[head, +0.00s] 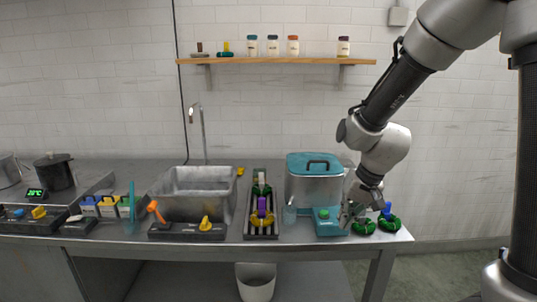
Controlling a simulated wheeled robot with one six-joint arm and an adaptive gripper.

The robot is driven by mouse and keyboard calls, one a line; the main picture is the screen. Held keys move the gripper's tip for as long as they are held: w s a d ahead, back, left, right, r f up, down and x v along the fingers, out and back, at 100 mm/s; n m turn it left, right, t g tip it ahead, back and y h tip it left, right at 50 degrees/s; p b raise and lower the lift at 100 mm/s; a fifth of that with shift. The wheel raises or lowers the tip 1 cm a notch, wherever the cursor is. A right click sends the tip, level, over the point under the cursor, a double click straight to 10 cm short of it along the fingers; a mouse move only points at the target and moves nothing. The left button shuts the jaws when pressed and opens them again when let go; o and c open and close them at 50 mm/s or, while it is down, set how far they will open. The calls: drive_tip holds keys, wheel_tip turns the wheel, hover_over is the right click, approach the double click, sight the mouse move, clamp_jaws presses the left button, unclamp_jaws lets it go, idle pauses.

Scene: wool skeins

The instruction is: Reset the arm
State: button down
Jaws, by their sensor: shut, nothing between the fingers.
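My arm reaches down from the upper right in the head view. My gripper (346,216) is over the right end of the counter, beside a green skein (363,227). It is shut with nothing in it. A second green skein (389,223) with a blue piece standing at it lies to the right, near the counter's right end. My gripper partly hides the area around the first skein. Whether the fingertips touch anything is too small to tell.
A teal-lidded metal vat (315,185) and a teal device (327,222) stand left of my gripper. A long tray (261,232) with coloured items, a metal basin (197,190) and a clear beaker (289,214) are further left. A shelf (275,61) hangs on the wall.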

drive_tip(key=s+d+r+t+h, duration=0.1)
drive_tip(key=s+d+r, duration=0.6)
drive_tip(key=s+r, duration=0.1)
drive_tip(key=s+d+r+n+t+h, duration=0.1)
drive_tip(key=s+d+r, duration=0.7)
drive_tip(key=s, duration=0.3)
drive_tip(key=shift+s+h, duration=0.15)
drive_tip(key=shift+h, duration=0.15)
